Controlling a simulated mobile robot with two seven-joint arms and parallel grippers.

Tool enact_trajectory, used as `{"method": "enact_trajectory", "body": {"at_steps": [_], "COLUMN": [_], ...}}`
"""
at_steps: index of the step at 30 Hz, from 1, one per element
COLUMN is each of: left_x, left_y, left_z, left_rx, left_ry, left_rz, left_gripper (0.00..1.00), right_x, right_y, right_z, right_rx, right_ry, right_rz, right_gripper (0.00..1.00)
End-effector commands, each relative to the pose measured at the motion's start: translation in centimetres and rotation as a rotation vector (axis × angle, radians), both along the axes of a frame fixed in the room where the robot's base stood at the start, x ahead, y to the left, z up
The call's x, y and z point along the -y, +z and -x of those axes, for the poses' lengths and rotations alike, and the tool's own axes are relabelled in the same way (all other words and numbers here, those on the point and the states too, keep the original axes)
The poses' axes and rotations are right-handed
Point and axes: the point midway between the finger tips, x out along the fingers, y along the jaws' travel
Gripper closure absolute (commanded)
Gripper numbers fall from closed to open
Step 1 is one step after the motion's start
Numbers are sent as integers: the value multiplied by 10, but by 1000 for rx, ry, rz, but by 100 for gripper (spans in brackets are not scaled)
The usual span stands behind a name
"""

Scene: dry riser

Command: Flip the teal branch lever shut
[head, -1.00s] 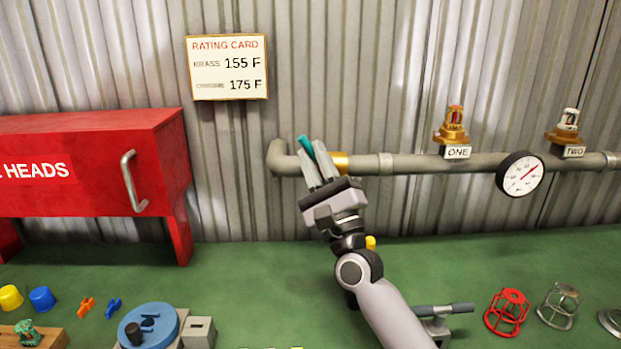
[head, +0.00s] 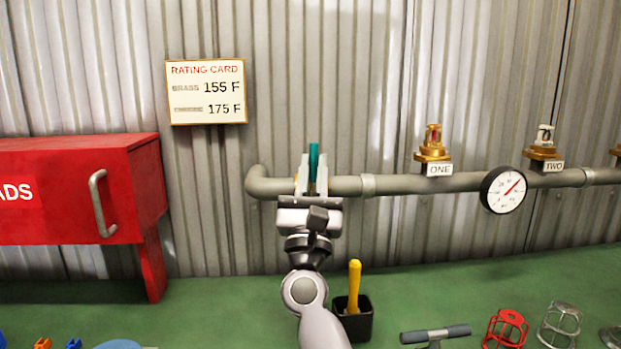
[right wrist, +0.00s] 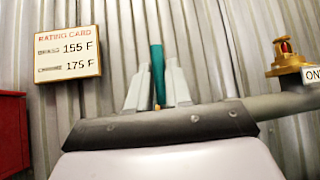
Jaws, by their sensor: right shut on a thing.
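The teal branch lever (head: 314,160) points straight up in front of the grey pipe at its left end. My right gripper (head: 313,173) is upright at the pipe, with its two pale fingers on either side of the lever, shut on it. The lever also shows between the fingers in the right wrist view (right wrist: 158,72). My gripper hides the lever's lower end and most of the valve body behind it. My left gripper is in neither current view.
The grey pipe (head: 400,184) runs right past a gauge (head: 503,190) and sprinkler heads labelled ONE (head: 433,145) and TWO (head: 543,143). A red cabinet (head: 75,188) stands left. A yellow-handled tool (head: 354,285) stands in a black holder on the green bench (head: 222,300).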

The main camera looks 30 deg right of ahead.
Motion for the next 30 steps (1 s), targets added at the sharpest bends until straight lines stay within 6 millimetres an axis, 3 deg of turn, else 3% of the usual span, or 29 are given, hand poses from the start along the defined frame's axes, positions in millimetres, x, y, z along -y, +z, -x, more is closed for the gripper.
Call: {"method": "enact_trajectory", "body": {"at_steps": [14, 15, 16, 25, 30], "left_x": [0, 0, 0, 1, 2], "left_y": [-1, -1, -1, -2, -8], "left_z": [0, 0, 0, 0, 0], "left_rx": [4, 3, 3, 3, 2], "left_ry": [-1, -1, -1, 3, 6], "left_rz": [1, 1, 1, 5, 8], "left_gripper": [57, 57, 57, 57, 57], "right_x": [3, 3, 3, 1, -7], "right_y": [3, 3, 3, 0, -15], "right_z": [1, 1, 1, 1, 10], "right_rx": [10, 10, 10, 6, 4], "right_ry": [-3, -3, -3, -1, 0], "right_rz": [-12, -12, -12, -10, -10], "right_gripper": [100, 68, 59, 59, 59]}}
